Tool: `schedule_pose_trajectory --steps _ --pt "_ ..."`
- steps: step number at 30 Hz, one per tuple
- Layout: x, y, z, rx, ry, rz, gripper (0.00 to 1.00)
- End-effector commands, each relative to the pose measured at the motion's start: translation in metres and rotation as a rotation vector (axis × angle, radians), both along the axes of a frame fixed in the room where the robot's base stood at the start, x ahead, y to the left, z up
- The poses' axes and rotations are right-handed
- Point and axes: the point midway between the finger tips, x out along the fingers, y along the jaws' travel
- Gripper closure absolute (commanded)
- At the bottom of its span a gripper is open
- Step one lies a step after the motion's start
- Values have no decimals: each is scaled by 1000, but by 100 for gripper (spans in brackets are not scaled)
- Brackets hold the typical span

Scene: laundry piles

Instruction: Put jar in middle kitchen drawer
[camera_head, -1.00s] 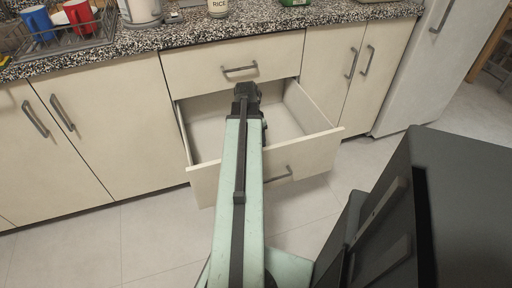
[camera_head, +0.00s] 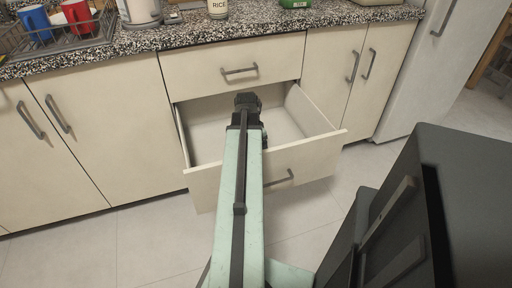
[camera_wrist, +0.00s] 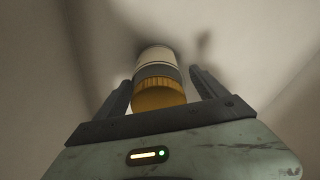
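The jar (camera_wrist: 158,62) has a pale body, a dark band and a golden-yellow lid. In the wrist view it lies between the fingers of my gripper (camera_wrist: 160,82), its lid towards the camera. In the head view my gripper (camera_head: 247,100) is over the inside of the open middle drawer (camera_head: 318,154); the jar is hidden there behind my arm.
The drawer above (camera_head: 205,72) is shut. A speckled counter (camera_head: 275,30) holds a rice jar (camera_head: 217,8), a green item (camera_head: 294,3) and a dish rack (camera_head: 75,38) with red and blue mugs. A light fridge (camera_head: 420,75) stands at the right. The drawer's visible floor is clear.

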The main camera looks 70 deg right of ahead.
Motion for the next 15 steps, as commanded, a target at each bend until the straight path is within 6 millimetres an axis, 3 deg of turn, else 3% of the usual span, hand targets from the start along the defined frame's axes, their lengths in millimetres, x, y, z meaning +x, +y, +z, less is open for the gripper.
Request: schedule_pose_trajectory --steps 8,15 --pt "1 3 27 0 0 0 18" --pt "5 10 80 0 0 0 18"
